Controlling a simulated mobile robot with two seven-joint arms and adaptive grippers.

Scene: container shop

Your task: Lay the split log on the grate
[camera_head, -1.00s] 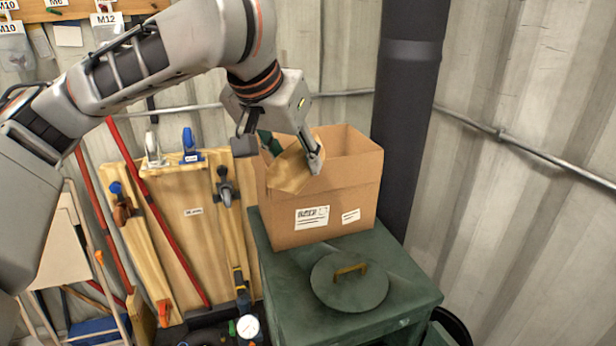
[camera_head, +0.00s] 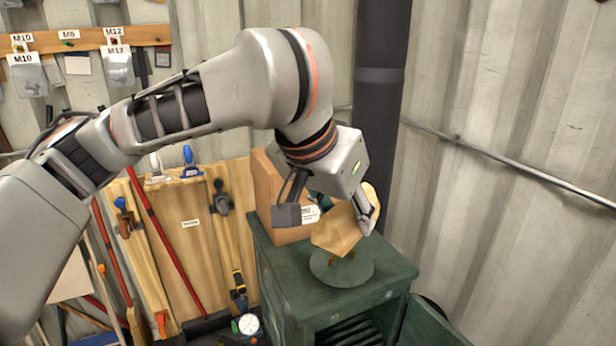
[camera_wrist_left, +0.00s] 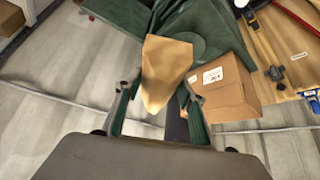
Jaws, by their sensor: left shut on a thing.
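The split log (camera_head: 338,232) is a pale wooden wedge, held above the round lid of a green stove (camera_head: 275,262). My right gripper is not in view.
A cardboard box (camera_head: 267,195) stands on the stove's back left, partly behind my gripper. The stove door (camera_head: 428,326) stands open to the right. A black flue pipe (camera_head: 380,110) rises behind. Tools on a wooden board (camera_head: 190,250) are at left.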

